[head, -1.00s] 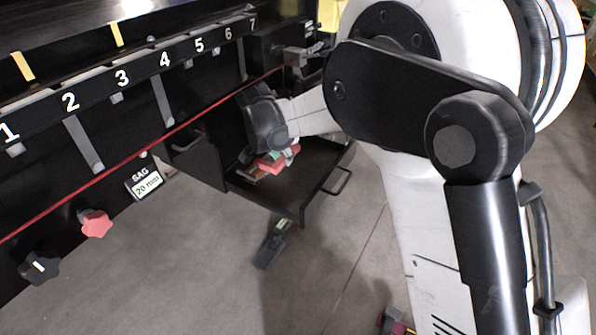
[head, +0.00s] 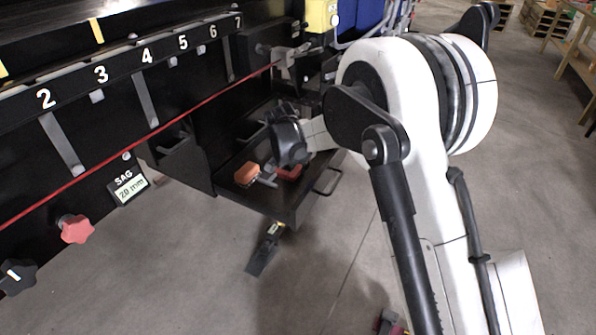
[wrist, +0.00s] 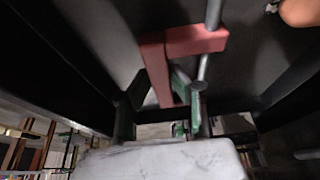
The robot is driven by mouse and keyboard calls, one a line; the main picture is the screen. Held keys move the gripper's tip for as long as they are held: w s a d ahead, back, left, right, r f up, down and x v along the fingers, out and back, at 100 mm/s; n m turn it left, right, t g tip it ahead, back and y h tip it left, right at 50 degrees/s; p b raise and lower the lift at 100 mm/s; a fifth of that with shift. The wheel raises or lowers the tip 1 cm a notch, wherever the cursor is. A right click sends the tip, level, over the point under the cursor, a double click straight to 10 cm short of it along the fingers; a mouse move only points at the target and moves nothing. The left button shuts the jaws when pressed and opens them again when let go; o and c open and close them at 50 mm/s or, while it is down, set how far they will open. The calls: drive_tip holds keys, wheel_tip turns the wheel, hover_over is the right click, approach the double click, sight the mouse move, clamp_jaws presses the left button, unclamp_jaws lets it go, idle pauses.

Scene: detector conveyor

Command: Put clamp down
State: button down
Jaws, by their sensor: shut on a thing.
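The red clamp (wrist: 157,68) shows in the wrist view as a red bar with a crosspiece and a grey metal rod. My gripper (wrist: 168,88) is shut on its red bar, with a dark green finger on each side. In the head view my gripper (head: 290,148) is over the open black drawer (head: 262,200), and the clamp (head: 289,172) shows as a small red piece just below it. The fingertips are hidden there. I cannot tell whether the clamp touches the drawer floor.
An orange-handled thing (head: 247,174) lies in the drawer left of the clamp; its orange end also shows in the wrist view (wrist: 300,11). The drawer walls stand close around my gripper. A dark tool (head: 264,250) is below the drawer's front. A red cable runs along the numbered panel.

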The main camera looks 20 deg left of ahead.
drive_tip(key=shift+f, duration=0.6)
drive_tip(key=shift+f, duration=0.1)
drive_tip(key=c, duration=1.5)
unclamp_jaws()
drive_tip(key=shift+c, duration=0.2)
drive_tip(key=p+v, duration=0.2)
drive_tip(key=v, duration=1)
